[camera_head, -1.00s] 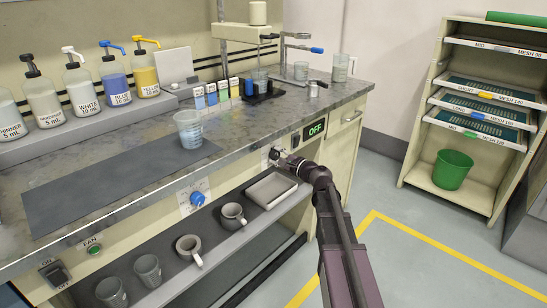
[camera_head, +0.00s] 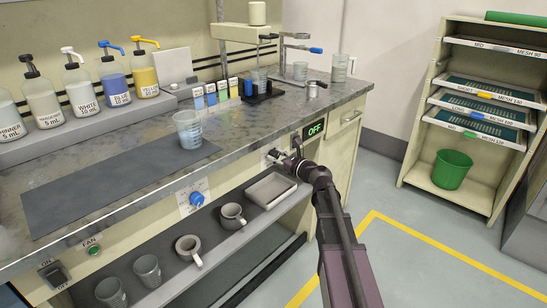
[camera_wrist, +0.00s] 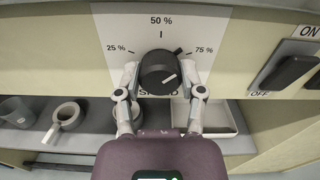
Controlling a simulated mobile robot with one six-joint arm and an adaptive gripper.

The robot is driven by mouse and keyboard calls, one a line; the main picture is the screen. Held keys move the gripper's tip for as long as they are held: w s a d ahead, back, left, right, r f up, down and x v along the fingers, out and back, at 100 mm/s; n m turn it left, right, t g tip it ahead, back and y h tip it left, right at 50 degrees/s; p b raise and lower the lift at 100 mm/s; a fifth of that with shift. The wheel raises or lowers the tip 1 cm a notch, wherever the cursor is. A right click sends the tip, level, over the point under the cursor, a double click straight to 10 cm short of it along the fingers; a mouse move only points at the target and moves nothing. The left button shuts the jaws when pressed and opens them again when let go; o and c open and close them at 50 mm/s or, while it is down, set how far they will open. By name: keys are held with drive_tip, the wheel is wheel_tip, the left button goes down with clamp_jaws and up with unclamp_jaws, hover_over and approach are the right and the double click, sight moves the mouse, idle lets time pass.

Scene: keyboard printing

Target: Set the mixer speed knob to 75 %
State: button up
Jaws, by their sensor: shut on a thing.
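The black speed knob (camera_wrist: 160,72) sits on a white dial plate (camera_wrist: 158,28) marked 25 %, 50 % and 75 %. A small black tab on the knob's rim points up and right, towards the 75 % label, and a short white line shows on its face. My gripper (camera_wrist: 161,86) is shut on the knob, with one finger on each side. In the head view my gripper (camera_head: 281,157) is at the bench front, and it hides most of the knob. The display (camera_head: 315,129) to its right reads OFF in green.
A black ON/OFF rocker switch (camera_wrist: 284,72) is to the right of the dial. Below are a shelf with mugs (camera_head: 232,215) and a shallow tray (camera_head: 270,190). A blue knob (camera_head: 197,199) is further left on the bench front. A beaker (camera_head: 188,129) stands on the worktop.

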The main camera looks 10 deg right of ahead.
drive_tip(key=m, duration=0.4)
drive_tip(key=shift+s+a+f, duration=0.1)
drive_tip(key=shift+s, duration=0.05)
idle(0.4)
drive_tip(key=o, duration=1.1)
drive_tip(key=shift+o, duration=0.2)
drive_tip(key=v, duration=1.2)
